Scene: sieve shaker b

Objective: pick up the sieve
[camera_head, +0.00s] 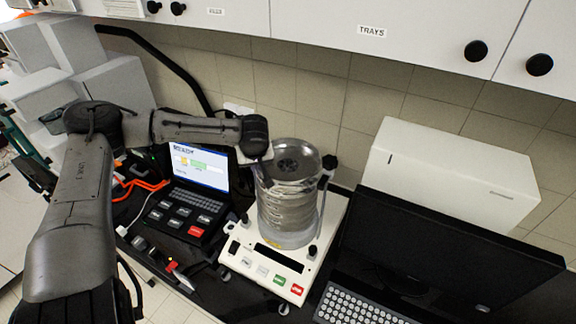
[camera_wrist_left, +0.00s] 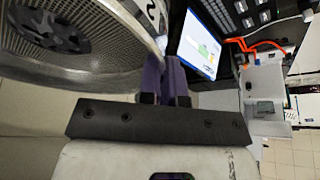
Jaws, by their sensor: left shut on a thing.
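The sieve (camera_head: 300,160) is a round metal ring at the top of a stack of metal sieves (camera_head: 288,215) on the white shaker (camera_head: 262,262). In the left wrist view the sieve (camera_wrist_left: 105,62) fills the upper left, with its curved wall and a dark patterned disc inside. My left gripper (camera_head: 265,178) reaches the stack's upper left side. Its purple fingers (camera_wrist_left: 165,72) are closed at the rim in the wrist view. I cannot tell whether the sieve is apart from the stack. My right gripper is not in view.
An open laptop-like control unit (camera_head: 198,165) stands left of the shaker, with orange cables (camera_head: 135,187) beyond it. A dark monitor (camera_head: 430,250) and keyboard (camera_head: 360,308) are at the right. A white box (camera_head: 450,170) stands behind them. Wall cabinets (camera_head: 395,22) hang above.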

